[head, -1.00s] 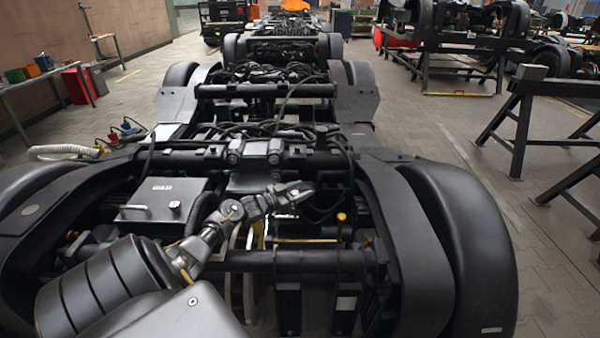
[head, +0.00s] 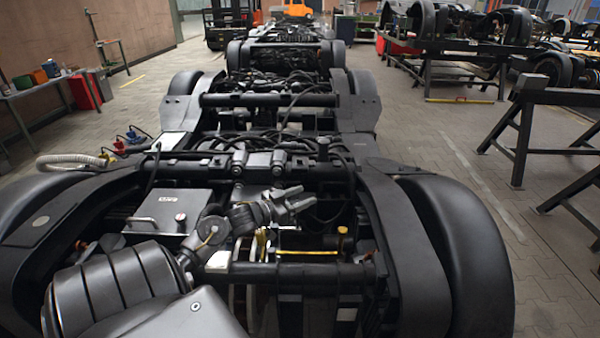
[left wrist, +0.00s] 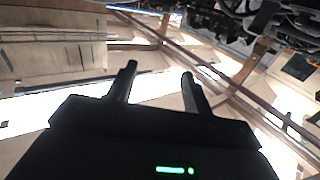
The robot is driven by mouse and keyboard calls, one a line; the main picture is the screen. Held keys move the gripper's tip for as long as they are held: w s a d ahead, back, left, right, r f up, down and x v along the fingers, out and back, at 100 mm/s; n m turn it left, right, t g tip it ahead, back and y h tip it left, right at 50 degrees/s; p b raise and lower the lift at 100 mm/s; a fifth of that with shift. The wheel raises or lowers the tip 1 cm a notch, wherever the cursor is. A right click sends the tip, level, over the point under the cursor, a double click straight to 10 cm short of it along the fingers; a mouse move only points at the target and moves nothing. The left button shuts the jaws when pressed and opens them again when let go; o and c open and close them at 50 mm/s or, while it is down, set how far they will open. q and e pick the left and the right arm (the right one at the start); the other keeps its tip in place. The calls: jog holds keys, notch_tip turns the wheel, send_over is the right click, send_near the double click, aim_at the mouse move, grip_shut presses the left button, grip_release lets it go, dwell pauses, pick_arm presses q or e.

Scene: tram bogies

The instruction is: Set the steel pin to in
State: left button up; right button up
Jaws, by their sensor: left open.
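My left gripper (head: 303,197) is over the middle of the nearest bogie, its two fingers apart and pointing right. In the left wrist view the open fingers (left wrist: 159,76) have nothing between them. I cannot surely pick out the steel pin. A small yellow-topped upright piece (head: 342,231) stands to the right of and below the gripper in the head view, apart from it. A small round knob (head: 181,217) is on the front of a grey box (head: 168,205) to the left of the gripper. My right gripper is not in view.
Dark crossbars (head: 300,272), hoses and brackets crowd the bogie around my left arm. A large curved wheel cover (head: 462,250) stands on the right. A black trestle (head: 520,130) is farther right, with clear floor (head: 450,135) before it. A table (head: 40,88) stands far left.

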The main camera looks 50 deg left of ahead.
pick_arm(q)
jog(key=shift+s+d+r, duration=0.4)
jog(key=shift+s+d, duration=0.2)
jog(key=shift+s+d+r, duration=0.35)
jog(key=shift+s+d, duration=0.25)
